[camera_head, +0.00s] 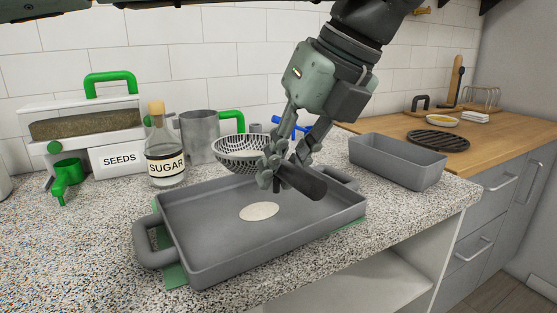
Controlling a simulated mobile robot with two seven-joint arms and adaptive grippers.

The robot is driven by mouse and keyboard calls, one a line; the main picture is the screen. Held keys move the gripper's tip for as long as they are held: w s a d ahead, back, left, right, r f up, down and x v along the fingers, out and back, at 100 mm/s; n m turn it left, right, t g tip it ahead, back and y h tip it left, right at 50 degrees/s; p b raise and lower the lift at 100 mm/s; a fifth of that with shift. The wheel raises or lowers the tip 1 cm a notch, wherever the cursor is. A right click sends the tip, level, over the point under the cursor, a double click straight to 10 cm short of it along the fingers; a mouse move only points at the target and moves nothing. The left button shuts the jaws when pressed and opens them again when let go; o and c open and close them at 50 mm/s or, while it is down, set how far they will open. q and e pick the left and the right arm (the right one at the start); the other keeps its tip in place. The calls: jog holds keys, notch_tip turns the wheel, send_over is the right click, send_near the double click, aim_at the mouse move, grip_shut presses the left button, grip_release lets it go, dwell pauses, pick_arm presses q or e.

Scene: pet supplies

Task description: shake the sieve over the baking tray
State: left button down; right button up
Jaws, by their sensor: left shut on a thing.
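A grey baking tray (180,228) with loop handles at its ends sits on the speckled counter. A pale, flat round patch (259,211) lies on its floor. The sieve, with a perforated metal bowl (236,150) and a dark handle (302,183), is held above the tray. My left gripper (274,174) comes down from the top and is shut on the sieve's handle. The bowl's contents are hard to make out. My right gripper is not in view.
Behind the tray stand a sugar bottle (164,150), a metal jug (198,137) with a green handle and a seeds dispenser (88,125). A grey loaf pan (398,164) stands to the right. A black trivet (438,140) lies on the wooden worktop. The front left counter is clear.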

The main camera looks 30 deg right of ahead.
pick_arm(q)
jog(key=shift+w+d+r, duration=0.15)
jog(key=shift+w+d, duration=0.05)
jog(key=shift+w, duration=0.05)
jog(key=shift+s+a, duration=0.2)
jog(key=shift+w+d, duration=0.1)
jog(key=shift+d, duration=0.75)
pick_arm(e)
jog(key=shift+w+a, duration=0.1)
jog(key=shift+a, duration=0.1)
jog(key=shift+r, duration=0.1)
